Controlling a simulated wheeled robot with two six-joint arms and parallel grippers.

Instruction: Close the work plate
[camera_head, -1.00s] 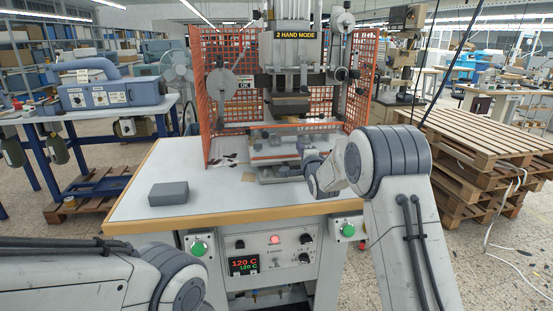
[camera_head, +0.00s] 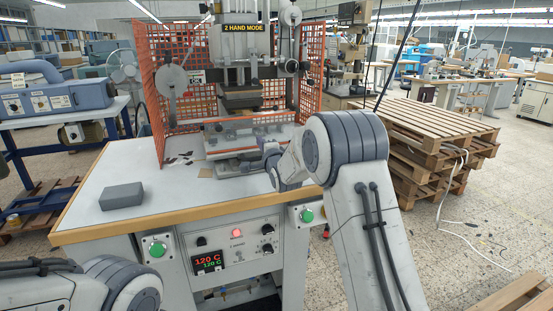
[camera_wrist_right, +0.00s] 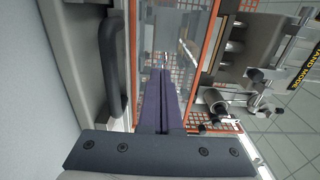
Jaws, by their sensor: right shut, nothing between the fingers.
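The work plate (camera_head: 248,137) is a pale panel with an orange upper edge, on the table under the press head. It seems to stand tilted up, but its exact angle is hard to tell. The right wrist view shows an orange-edged clear pane (camera_wrist_right: 186,45). My right gripper (camera_head: 268,151) is at the plate's right front side. In the right wrist view its dark fingers (camera_wrist_right: 162,78) are shut together and empty, close beside the pane. I cannot tell whether they touch it. My left gripper is out of view; only the left arm shows.
An orange mesh guard (camera_head: 155,100) encloses the press head (camera_head: 242,96). A grey block (camera_head: 121,196) lies on the white table (camera_head: 95,180), whose left part is mostly clear. A dark handle (camera_wrist_right: 113,65) shows at left in the right wrist view. Wooden pallets (camera_head: 435,135) stand right.

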